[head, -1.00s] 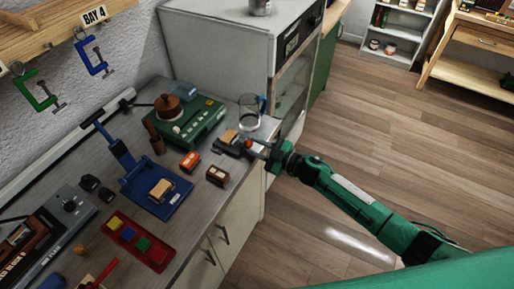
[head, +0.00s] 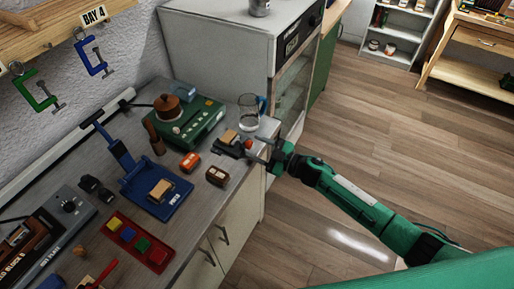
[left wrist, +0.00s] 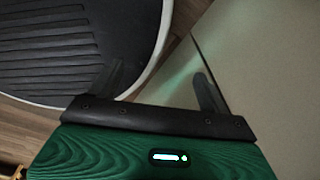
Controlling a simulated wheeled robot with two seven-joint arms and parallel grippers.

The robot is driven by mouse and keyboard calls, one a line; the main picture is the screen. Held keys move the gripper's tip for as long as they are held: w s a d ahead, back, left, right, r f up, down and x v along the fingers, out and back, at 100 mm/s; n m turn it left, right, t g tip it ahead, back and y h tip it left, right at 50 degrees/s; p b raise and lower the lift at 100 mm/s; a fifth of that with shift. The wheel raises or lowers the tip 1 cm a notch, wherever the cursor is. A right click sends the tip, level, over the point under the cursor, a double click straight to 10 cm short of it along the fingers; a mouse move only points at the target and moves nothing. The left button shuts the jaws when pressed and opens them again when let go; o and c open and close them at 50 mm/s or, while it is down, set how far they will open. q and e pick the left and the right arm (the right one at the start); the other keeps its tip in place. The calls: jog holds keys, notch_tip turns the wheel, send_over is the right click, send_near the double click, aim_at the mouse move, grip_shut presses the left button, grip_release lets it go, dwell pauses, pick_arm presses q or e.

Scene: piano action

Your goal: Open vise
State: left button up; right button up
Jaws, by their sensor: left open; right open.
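A small dark vise (head: 229,151) sits near the right edge of the counter, with a light wooden block (head: 230,136) at its top. A red knob (head: 248,144) shows at its right end. My right gripper (head: 261,152) is open just to the right of the knob, with a small gap showing between them. Whether the vise jaws touch the block is too small to tell. My left gripper (left wrist: 160,85) is open and empty in the left wrist view, and it is out of the head view.
A glass beaker (head: 249,112) stands behind the vise. An orange block (head: 190,162) and a brown block (head: 217,176) lie to its left. A green machine (head: 195,125) and a blue press (head: 155,190) fill the counter further left. Floor at right is clear.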

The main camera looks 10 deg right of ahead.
jog(key=b+v, duration=0.3)
jog(key=v, duration=1)
jog(key=shift+s+d, duration=0.1)
jog(key=shift+d, duration=0.05)
